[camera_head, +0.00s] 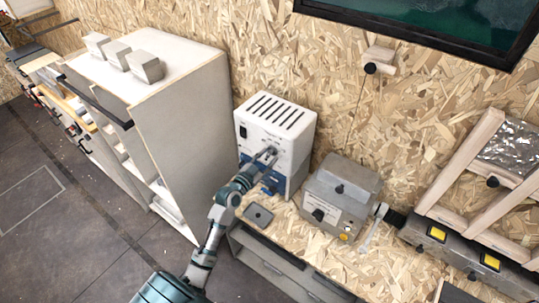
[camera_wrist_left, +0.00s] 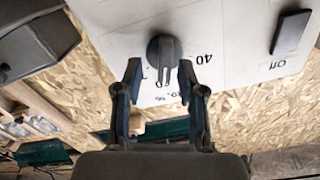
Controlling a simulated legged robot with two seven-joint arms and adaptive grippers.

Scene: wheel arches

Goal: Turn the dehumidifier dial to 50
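The dehumidifier (camera_head: 290,136) is a white box with a slotted top and a blue lower part, standing against the board wall. Its dark round dial (camera_wrist_left: 163,50) with a raised grip bar shows in the left wrist view on the white panel (camera_wrist_left: 115,14). An upside-down 40 is printed beside the dial; other numbers near the fingers are partly hidden or unclear. My left gripper (camera_head: 267,153) is at the front panel. In the left wrist view my left gripper (camera_wrist_left: 159,78) is open, one finger each side of the dial's lower part; contact is unclear. My right gripper is out of view.
A dark switch (camera_wrist_left: 291,31) marked Off is on the same panel. A grey box (camera_head: 342,191) with a knob and lever stands right of the dehumidifier. A tall white cabinet (camera_head: 180,110) stands left. A small dark flat item (camera_head: 259,214) lies on the bench.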

